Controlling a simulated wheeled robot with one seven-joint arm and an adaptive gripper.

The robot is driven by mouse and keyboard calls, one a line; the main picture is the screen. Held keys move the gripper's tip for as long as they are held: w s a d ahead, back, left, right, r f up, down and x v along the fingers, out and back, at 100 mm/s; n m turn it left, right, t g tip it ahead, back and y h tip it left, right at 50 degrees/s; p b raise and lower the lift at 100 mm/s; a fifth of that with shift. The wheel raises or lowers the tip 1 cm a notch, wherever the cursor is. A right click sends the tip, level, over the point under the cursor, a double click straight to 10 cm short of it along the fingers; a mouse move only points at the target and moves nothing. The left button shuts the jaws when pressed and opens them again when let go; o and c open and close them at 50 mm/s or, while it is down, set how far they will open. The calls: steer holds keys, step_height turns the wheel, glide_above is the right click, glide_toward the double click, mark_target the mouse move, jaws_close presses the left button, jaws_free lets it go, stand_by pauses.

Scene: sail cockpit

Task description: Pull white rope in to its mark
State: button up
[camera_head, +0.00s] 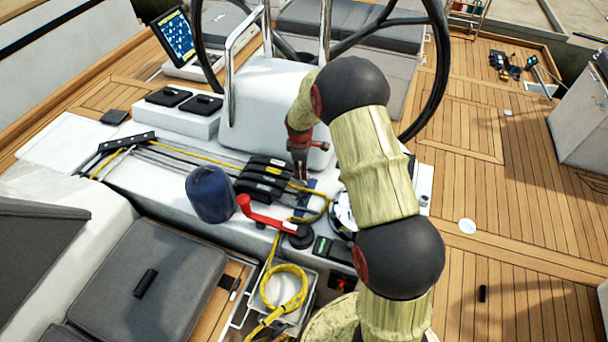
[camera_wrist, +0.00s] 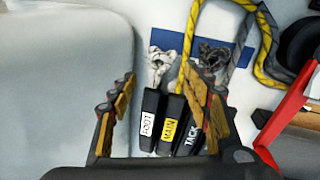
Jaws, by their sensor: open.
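My gripper (camera_head: 300,176) is open above the console, just behind the black rope clutches (camera_head: 264,176). In the wrist view my gripper (camera_wrist: 165,85) has a finger on each side of the clutches, with nothing held. The clutch labels there appear to read "FOOT", "MAIN" and "TACK". A short bunched white rope end (camera_wrist: 160,65) lies on a blue patch (camera_wrist: 240,52) beyond the "FOOT" clutch, between the fingers in the picture. I cannot tell how far below the fingers it is. No mark on the white rope can be made out.
A yellow rope (camera_head: 290,285) hangs coiled over a bin. A dark grey rope bunch (camera_wrist: 212,58) lies beside the right finger. The steering wheel (camera_head: 441,70) rises behind; deck at right is mostly clear.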

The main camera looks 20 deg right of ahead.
steer(key=f, duration=0.2)
steer(key=f+b, duration=0.1)
steer(key=f, duration=0.2)
steer(key=w+f, duration=0.1)
steer(key=f, duration=0.1)
steer(key=shift+d+f+b, duration=0.3)
steer(key=shift+d+b, duration=0.1)
jaws_close()
stand_by(0.4)
